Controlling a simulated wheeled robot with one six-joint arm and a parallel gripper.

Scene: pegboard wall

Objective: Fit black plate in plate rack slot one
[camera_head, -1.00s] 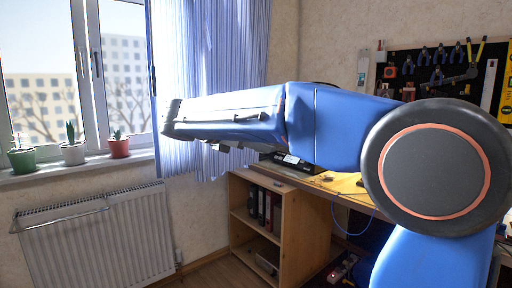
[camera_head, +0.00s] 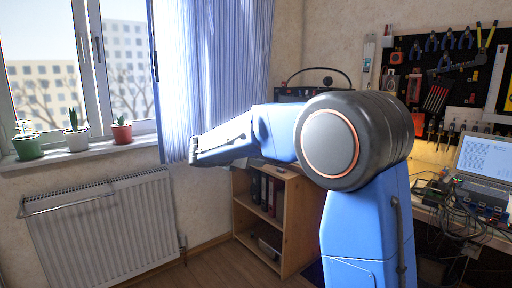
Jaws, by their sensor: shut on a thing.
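I see no black plate and no plate rack in the head view. My gripper cannot be made out. My own blue arm fills the middle of the view and reaches left in front of the curtain, and its far end shows no fingers. What the gripper holds is not visible.
A workbench (camera_head: 436,160) at right carries a laptop (camera_head: 485,160) and tangled cables. A tool pegboard (camera_head: 445,85) hangs above it. A wooden shelf (camera_head: 294,225) with binders stands mid-view. A radiator (camera_head: 105,235) and potted plants line the window. Some floor shows.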

